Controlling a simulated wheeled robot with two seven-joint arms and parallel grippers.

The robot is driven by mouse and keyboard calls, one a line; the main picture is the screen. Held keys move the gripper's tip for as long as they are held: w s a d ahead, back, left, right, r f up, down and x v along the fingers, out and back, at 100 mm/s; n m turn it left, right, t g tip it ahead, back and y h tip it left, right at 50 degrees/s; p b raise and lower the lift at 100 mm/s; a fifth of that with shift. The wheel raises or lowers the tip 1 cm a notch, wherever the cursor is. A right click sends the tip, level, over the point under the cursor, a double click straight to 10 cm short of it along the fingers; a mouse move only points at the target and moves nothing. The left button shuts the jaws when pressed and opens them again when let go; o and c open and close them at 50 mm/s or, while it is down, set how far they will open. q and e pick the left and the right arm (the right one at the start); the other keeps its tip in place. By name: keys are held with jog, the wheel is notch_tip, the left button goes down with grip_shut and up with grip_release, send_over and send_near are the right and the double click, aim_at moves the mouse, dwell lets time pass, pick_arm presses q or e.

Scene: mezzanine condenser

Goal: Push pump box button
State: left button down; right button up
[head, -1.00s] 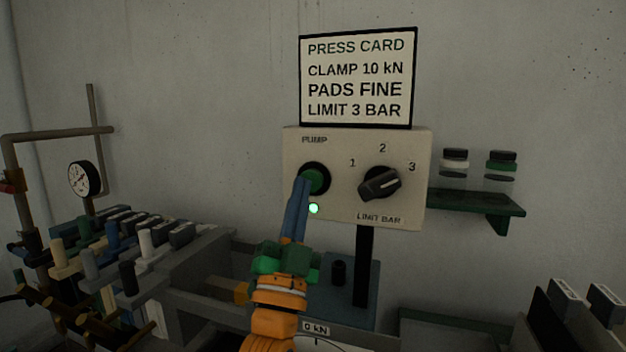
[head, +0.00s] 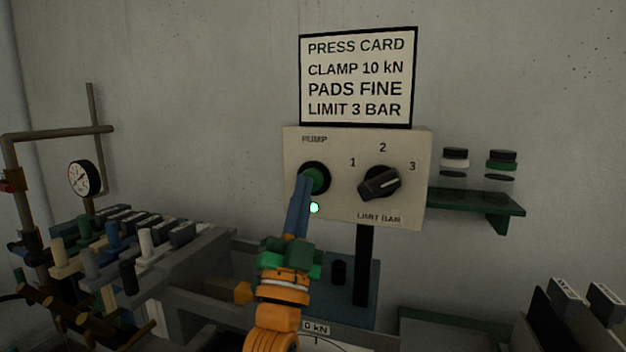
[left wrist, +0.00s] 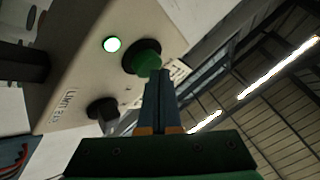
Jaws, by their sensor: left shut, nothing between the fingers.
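The pale pump box (head: 340,200) is on a dark post against the wall. Its green PUMP button (head: 316,179) sits in a black ring at the box's left. A small lamp (head: 313,208) below the button glows pale green. My left gripper (head: 305,178) is shut and empty, its blue fingertips in front of the button and hiding part of it. In the left wrist view the fingertips (left wrist: 157,74) overlap the lower edge of the green button (left wrist: 147,63); I cannot tell whether they touch it. My right gripper is not in view.
The LIMIT BAR knob (head: 380,184) is right of the button. A press card (head: 358,77) is above the box. A shelf (head: 478,203) with two jars is at right. A gauge (head: 84,179), pipes and a rack of several blocks stand at left.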

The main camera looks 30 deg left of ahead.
pick_arm(q)
jog(key=shift+w, duration=0.25)
jog(key=shift+s, duration=0.1)
dwell(0.3)
jog(key=shift+s+d, duration=0.15)
jog(key=shift+s, duration=0.7)
jog(key=s+d+p, duration=0.1)
jog(key=s+p, duration=0.3)
jog(key=s, duration=0.2)
jog(key=shift+d, duration=0.2)
jog(key=shift+w+f, duration=0.1)
